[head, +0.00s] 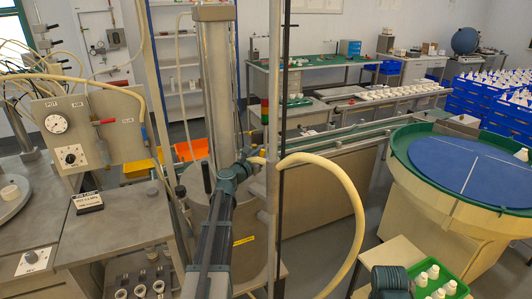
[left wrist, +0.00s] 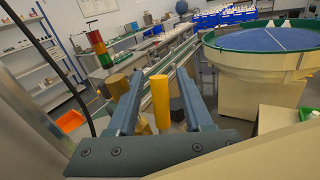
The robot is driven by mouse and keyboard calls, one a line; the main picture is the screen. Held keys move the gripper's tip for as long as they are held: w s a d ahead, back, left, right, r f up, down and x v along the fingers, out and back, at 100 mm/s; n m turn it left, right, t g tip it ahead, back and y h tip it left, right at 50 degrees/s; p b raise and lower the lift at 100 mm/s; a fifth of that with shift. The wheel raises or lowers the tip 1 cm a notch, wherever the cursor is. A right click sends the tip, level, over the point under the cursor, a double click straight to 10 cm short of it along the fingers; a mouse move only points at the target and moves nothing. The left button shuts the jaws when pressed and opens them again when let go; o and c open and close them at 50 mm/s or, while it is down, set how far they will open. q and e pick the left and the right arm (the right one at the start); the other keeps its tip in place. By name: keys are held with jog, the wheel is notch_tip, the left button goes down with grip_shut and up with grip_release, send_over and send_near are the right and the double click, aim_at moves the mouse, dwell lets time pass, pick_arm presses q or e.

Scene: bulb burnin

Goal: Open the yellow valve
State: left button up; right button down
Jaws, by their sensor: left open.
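A yellow upright bar (left wrist: 161,104), which looks like the valve's handle, stands between the fingers of my left gripper (left wrist: 159,76) in the left wrist view. The fingers are open, with a visible gap on both sides of the bar. In the head view my left gripper (head: 248,158) is at the metal post (head: 272,195), by the end of a thick cream hose (head: 345,190). There the gripper and post largely hide the valve, and I cannot tell whether it is touched.
A grey control panel (head: 88,132) with dials and a red-handled lever stands left. A tall metal column (head: 217,90) is close behind my gripper. A round blue-topped table (head: 470,165) with a green rim stands right. A green tray (head: 440,284) with white bottles is at bottom right.

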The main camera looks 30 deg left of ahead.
pick_arm(q)
jog(key=shift+w, duration=0.25)
grip_shut()
dwell(1.4)
